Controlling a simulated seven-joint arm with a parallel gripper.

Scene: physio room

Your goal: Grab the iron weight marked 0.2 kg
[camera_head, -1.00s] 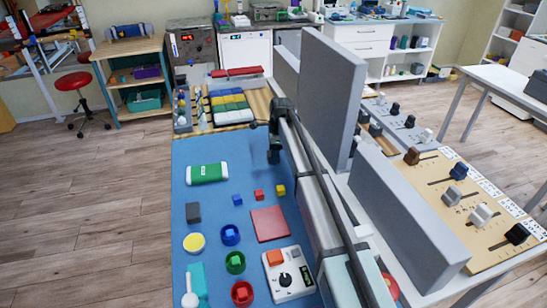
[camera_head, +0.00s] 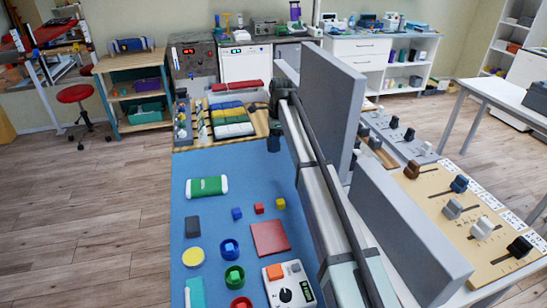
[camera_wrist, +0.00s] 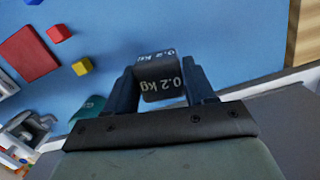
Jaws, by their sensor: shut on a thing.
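The dark iron weight (camera_wrist: 158,78) is marked "0.2 kg" in white on two faces in the wrist view. My gripper (camera_wrist: 163,86) is shut on it, with one finger on each side. The weight appears to be held above the blue mat (camera_wrist: 225,40). In the head view my gripper (camera_head: 274,140) is over the far right part of the mat (camera_head: 215,155), close to the wooden board, and the weight cannot be made out there.
A red square (camera_head: 270,238), small red (camera_head: 258,209), yellow (camera_head: 280,203) and blue (camera_head: 236,214) cubes and a green-white block (camera_head: 207,187) lie on the mat. Upright grey panels (camera_head: 335,95) stand right of my arm. The mat's far left part is clear.

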